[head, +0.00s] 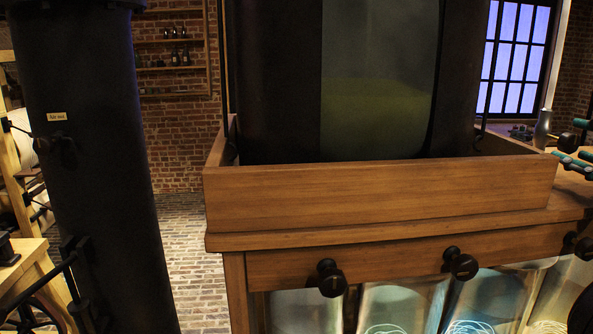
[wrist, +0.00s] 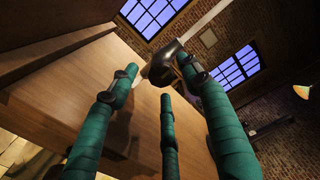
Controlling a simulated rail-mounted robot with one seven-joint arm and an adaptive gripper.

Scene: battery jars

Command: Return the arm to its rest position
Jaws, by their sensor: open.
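My gripper (head: 574,160) shows at the right edge of the head view, beside the right end of the wooden bench. In the wrist view, its three teal-wrapped fingers (wrist: 160,88) are spread apart with nothing between them. A dark, shiny rounded object (wrist: 166,63) shows just past the fingertips; I cannot tell whether they touch it. Most of my arm is outside the head view.
A wooden bench tray (head: 380,190) holds a large dark-framed vessel with a glass front (head: 378,80). Black knobs (head: 460,263) stick out from the bench front, above glass jars (head: 395,305). A grey metal vase (head: 543,128) stands behind the bench's right end.

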